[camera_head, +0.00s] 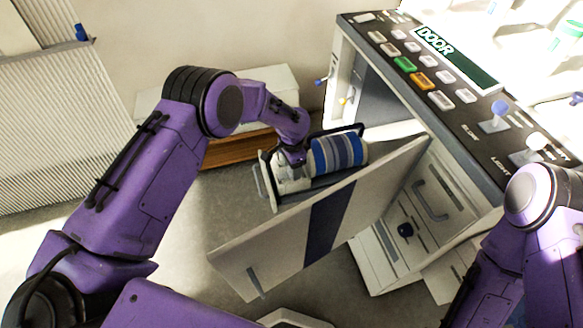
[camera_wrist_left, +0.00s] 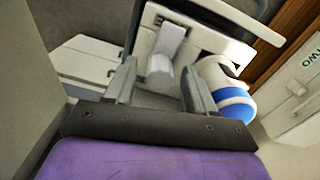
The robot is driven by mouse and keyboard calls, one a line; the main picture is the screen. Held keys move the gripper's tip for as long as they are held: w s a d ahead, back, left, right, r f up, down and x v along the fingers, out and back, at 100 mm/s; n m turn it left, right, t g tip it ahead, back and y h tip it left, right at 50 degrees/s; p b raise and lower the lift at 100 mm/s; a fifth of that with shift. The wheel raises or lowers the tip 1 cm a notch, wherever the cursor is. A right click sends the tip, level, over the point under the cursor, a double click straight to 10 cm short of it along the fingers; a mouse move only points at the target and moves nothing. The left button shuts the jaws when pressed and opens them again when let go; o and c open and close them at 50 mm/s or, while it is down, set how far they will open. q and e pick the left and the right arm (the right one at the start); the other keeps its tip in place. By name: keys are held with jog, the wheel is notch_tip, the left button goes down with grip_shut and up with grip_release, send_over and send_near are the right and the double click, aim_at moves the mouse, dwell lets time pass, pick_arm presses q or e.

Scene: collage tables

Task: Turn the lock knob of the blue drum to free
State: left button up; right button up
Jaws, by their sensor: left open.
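The blue drum (camera_head: 338,152), with blue and white stripes, lies on its side in a frame behind the open door panel. In the left wrist view, the drum (camera_wrist_left: 232,98) shows its white end and a blue band, right of the fingers. My left gripper (camera_head: 284,174) is at the drum's left end. In the left wrist view its two fingers (camera_wrist_left: 160,88) stand apart. A pale lever-like piece (camera_wrist_left: 161,72), perhaps the lock knob, on a white plate shows between them. I cannot tell whether the fingers touch it. My right arm shows at the lower right, its gripper out of frame.
The open door panel (camera_head: 275,235) with a dark stripe stands in front of the drum. A console (camera_head: 440,75) with buttons and a DOOR label is at upper right. Drawers (camera_head: 428,190) lie below it. A pale box (camera_head: 262,82) stands behind my left arm.

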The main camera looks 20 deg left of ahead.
pick_arm(q)
notch_tip(320, 180, up, 10)
jog(key=shift+f, duration=0.15)
dwell(0.4)
